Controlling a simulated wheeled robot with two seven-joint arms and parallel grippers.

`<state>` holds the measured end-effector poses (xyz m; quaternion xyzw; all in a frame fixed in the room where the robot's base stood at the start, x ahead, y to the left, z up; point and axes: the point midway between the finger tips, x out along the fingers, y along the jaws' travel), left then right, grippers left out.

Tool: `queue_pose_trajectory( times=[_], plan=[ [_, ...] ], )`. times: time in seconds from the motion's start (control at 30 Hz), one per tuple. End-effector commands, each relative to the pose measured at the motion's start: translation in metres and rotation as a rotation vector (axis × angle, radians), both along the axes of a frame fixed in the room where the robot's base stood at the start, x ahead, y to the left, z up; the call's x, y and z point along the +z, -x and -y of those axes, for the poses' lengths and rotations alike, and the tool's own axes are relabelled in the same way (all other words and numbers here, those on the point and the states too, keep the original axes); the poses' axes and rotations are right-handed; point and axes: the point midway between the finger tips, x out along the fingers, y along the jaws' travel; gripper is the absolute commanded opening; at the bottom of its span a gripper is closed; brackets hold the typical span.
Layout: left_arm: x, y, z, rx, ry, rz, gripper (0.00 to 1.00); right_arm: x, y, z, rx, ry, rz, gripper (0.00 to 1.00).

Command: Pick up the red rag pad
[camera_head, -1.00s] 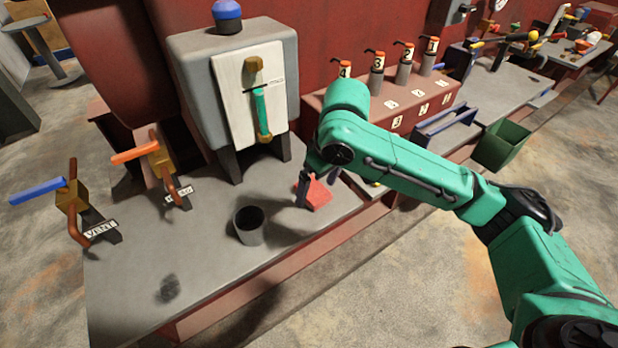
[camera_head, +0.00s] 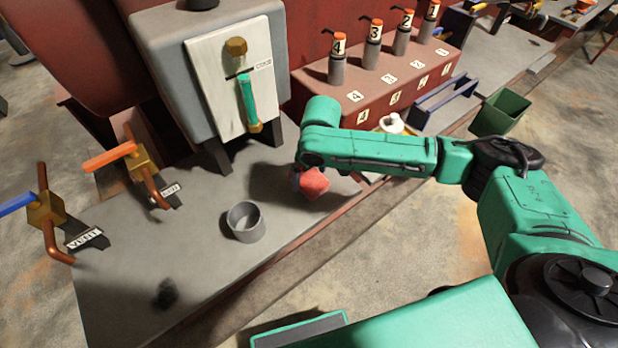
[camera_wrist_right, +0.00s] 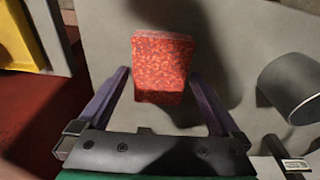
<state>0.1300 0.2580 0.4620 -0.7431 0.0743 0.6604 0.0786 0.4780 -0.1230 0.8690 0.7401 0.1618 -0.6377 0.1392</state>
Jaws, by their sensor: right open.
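The red rag pad (camera_head: 314,183) lies toward the right end of the grey bench, partly covered by my right arm in the head view. In the right wrist view the red rag pad (camera_wrist_right: 163,68) is a speckled red block at the upper middle. My right gripper (camera_wrist_right: 160,76) is open, one purple finger on each side of the pad's near part, with a visible gap at each finger. In the head view my right gripper (camera_head: 299,180) is mostly hidden by its own arm beside the pad. My left gripper is not in view.
A grey cup (camera_head: 246,222) stands on the grey bench (camera_head: 205,265) left of the pad. A red rack (camera_head: 385,85) with numbered bottles is behind right. A dark smudge (camera_head: 166,294) marks the front-left bench.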

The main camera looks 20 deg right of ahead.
Motion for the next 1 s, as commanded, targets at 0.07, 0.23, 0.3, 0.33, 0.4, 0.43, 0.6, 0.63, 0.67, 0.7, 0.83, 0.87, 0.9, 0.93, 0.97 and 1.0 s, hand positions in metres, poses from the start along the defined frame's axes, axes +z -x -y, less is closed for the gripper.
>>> queue_pose_trajectory(
  times=[0.07, 0.23, 0.3, 0.33, 0.4, 0.43, 0.6, 0.63, 0.67, 0.7, 0.83, 0.87, 0.9, 0.93, 0.97, 1.0],
  plan=[
    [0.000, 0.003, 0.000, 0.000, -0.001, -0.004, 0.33, -0.006, -0.001, 0.000, 0.001, 0.000, 0.001, 1.00],
    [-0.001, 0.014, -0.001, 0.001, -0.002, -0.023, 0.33, -0.006, -0.001, 0.000, 0.001, 0.000, 0.001, 1.00],
    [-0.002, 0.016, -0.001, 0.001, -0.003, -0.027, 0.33, -0.006, -0.001, 0.000, 0.001, 0.000, 0.001, 0.73],
    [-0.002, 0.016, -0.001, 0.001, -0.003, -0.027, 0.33, -0.006, -0.001, 0.000, 0.001, 0.000, 0.001, 0.62],
    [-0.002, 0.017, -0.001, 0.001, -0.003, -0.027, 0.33, -0.006, -0.001, 0.000, 0.001, 0.000, 0.001, 0.35],
    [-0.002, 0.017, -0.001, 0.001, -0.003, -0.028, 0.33, -0.006, -0.001, 0.000, 0.001, 0.000, 0.001, 0.32],
    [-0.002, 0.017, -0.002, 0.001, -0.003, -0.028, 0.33, -0.005, -0.001, 0.000, 0.000, 0.000, 0.001, 0.32],
    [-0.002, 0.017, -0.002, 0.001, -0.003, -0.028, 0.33, -0.005, -0.001, 0.000, 0.000, 0.000, 0.001, 0.32],
    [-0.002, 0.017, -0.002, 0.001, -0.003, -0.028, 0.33, -0.004, -0.001, 0.000, 0.000, -0.001, 0.002, 0.32],
    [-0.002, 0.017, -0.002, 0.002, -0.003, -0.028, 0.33, -0.003, -0.001, 0.000, 0.001, -0.001, 0.002, 0.32],
    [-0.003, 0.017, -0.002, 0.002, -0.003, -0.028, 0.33, 0.010, -0.002, -0.001, 0.000, -0.003, 0.003, 0.32],
    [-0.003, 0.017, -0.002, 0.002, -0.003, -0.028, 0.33, 0.015, -0.002, -0.001, 0.000, -0.002, 0.004, 0.32],
    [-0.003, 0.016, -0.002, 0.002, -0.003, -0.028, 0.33, 0.024, -0.002, -0.001, 0.001, -0.002, 0.006, 0.32],
    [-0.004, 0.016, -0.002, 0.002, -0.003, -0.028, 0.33, 0.031, -0.002, -0.001, 0.001, -0.002, 0.005, 0.32],
    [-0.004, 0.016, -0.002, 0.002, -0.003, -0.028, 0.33, 0.040, -0.002, -0.001, 0.000, -0.003, 0.005, 0.32],
    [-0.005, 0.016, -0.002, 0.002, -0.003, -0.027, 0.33, 0.053, -0.002, -0.001, 0.001, -0.003, 0.006, 0.32]
  ],
)
